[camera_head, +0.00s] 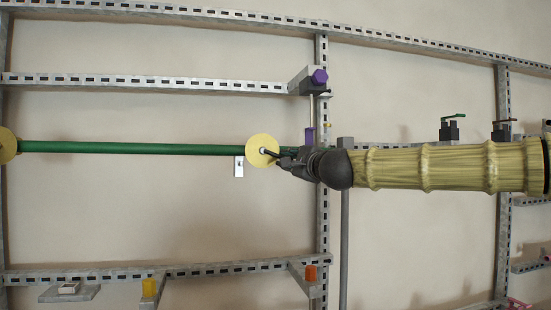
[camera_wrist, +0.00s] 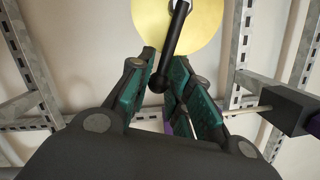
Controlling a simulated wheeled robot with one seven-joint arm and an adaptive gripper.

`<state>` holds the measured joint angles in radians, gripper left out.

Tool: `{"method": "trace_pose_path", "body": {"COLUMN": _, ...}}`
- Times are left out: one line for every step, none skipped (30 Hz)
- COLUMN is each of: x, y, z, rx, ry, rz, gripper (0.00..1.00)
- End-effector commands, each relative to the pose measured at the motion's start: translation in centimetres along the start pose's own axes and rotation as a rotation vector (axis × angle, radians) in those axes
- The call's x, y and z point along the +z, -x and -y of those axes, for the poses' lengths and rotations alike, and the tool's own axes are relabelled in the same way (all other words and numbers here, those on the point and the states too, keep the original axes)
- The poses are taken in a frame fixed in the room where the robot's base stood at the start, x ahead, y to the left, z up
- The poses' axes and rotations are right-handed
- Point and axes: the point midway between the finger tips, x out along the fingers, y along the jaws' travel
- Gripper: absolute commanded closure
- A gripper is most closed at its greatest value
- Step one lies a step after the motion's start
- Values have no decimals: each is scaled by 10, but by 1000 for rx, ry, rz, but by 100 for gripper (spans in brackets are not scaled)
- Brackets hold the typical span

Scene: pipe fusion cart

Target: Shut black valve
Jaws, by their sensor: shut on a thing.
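The black valve's lever (camera_wrist: 173,45) shows in the wrist view. It runs at a slant from the hub of a round yellow disc (camera_wrist: 150,18) down to a rounded knob between my fingers. My gripper (camera_wrist: 162,80) is shut on the lever near its knob end, with the green finger pads on either side. In the head view the yellow disc (camera_head: 259,143) is at the right end of the green pipe, and the black lever (camera_head: 268,153) points right and slightly down to my gripper (camera_head: 282,158). The valve's body is not clearly visible.
A metal slotted frame (camera_head: 322,230) stands just behind my gripper. A purple knob (camera_head: 319,76) is above it and an orange cap (camera_head: 310,273) below. The green pipe (camera_head: 130,148) runs left to another yellow disc. A green-handled valve (camera_head: 450,130) is at the right.

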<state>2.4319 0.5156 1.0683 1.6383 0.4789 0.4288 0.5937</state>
Motion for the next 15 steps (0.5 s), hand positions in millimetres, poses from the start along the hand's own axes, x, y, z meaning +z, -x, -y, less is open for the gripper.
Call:
{"method": "trace_pose_path", "body": {"x": -1, "y": 0, "z": -4, "rx": -2, "ry": -11, "rz": 1, "gripper": 97}}
{"method": "trace_pose_path", "body": {"x": -1, "y": 0, "z": -4, "rx": -3, "ry": -18, "rz": 0, "gripper": 97}}
{"method": "trace_pose_path", "body": {"x": -1, "y": 0, "z": -4, "rx": -4, "ry": -24, "rz": 0, "gripper": 97}}
{"method": "trace_pose_path", "body": {"x": -1, "y": 0, "z": -4, "rx": -5, "ry": -28, "rz": 0, "gripper": 97}}
{"method": "trace_pose_path", "body": {"x": -1, "y": 0, "z": -4, "rx": -6, "ry": -31, "rz": 0, "gripper": 97}}
{"method": "trace_pose_path", "body": {"x": 0, "y": 0, "z": -3, "rx": -6, "ry": -34, "rz": 0, "gripper": 97}}
{"method": "trace_pose_path", "body": {"x": 0, "y": 0, "z": -3, "rx": -6, "ry": -35, "rz": 0, "gripper": 97}}
{"method": "trace_pose_path", "body": {"x": 0, "y": 0, "z": -3, "rx": -6, "ry": -35, "rz": 0, "gripper": 97}}
{"method": "trace_pose_path", "body": {"x": 0, "y": 0, "z": -3, "rx": -6, "ry": -35, "rz": 0, "gripper": 97}}
{"method": "trace_pose_path", "body": {"x": 0, "y": 0, "z": -3, "rx": -6, "ry": -35, "rz": 0, "gripper": 97}}
{"method": "trace_pose_path", "body": {"x": 0, "y": 0, "z": -3, "rx": -6, "ry": -35, "rz": 0, "gripper": 97}}
{"method": "trace_pose_path", "body": {"x": 0, "y": 0, "z": -3, "rx": -6, "ry": -35, "rz": 0, "gripper": 97}}
{"method": "trace_pose_path", "body": {"x": 0, "y": 0, "z": -3, "rx": -6, "ry": -35, "rz": 0, "gripper": 97}}
{"method": "trace_pose_path", "body": {"x": 0, "y": 0, "z": -3, "rx": -7, "ry": -35, "rz": 0, "gripper": 97}}
{"method": "trace_pose_path", "body": {"x": 0, "y": 0, "z": -3, "rx": -7, "ry": -36, "rz": 0, "gripper": 97}}
